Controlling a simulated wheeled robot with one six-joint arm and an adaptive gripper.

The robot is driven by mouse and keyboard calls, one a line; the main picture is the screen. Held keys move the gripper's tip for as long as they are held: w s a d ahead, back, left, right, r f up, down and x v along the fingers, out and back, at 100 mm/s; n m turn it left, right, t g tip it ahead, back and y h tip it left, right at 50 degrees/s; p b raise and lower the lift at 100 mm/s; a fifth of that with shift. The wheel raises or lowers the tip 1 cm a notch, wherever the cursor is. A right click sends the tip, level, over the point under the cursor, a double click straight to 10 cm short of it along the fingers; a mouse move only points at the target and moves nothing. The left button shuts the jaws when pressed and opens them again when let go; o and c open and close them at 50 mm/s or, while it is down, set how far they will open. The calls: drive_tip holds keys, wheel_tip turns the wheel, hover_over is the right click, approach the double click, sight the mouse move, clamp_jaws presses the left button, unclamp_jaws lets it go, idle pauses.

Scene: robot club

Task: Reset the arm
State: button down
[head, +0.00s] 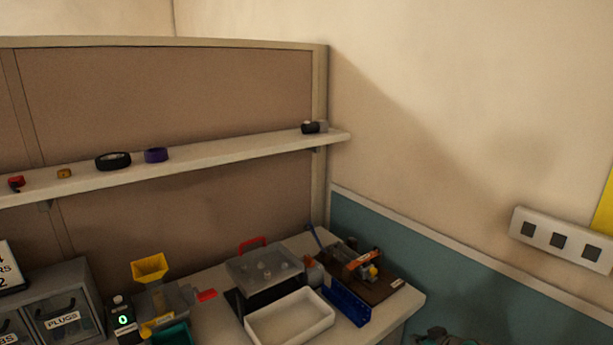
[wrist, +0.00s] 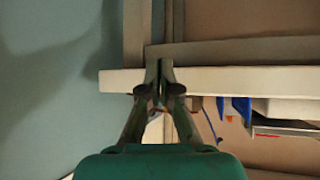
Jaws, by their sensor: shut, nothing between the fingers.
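My gripper (wrist: 160,68) shows in the wrist view, its two fingers together with nothing between them. Its green body fills the bottom of that view. The fingertips overlap a pale horizontal edge in the picture; I cannot tell whether they touch it. In the head view, a teal and dark part at the bottom right edge may be my arm, but it is mostly cut off.
The bench (head: 412,300) holds a white tray (head: 290,318), a blue bin (head: 347,304), a clear-lidded case (head: 265,268) and a brown board (head: 385,287). A shelf (head: 230,154) with small items runs above. A power strip (head: 562,239) is on the right wall.

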drive_tip(key=s+a+f+m+h, duration=0.1)
drive_tip(key=s+a+f, duration=0.1)
drive_tip(key=s+f, duration=0.35)
drive_tip(key=s+a+f+m+t, duration=0.1)
drive_tip(key=s+a+f, duration=0.15)
drive_tip(key=s, duration=0.65)
drive_tip(key=s+a+f+m+h, duration=0.1)
drive_tip(key=s+a+f, duration=0.1)
drive_tip(key=s+f, duration=0.4)
drive_tip(key=s+a+r+t+h, duration=0.1)
drive_tip(key=s+a+r+t, duration=0.15)
drive_tip(key=s, duration=1.55)
drive_tip(key=s+a+r+t, duration=0.1)
drive_tip(key=s+a+r, duration=0.1)
drive_tip(key=s+r, duration=1.4)
drive_tip(key=shift+s+m, duration=0.4)
drive_tip(key=shift+s, duration=0.65)
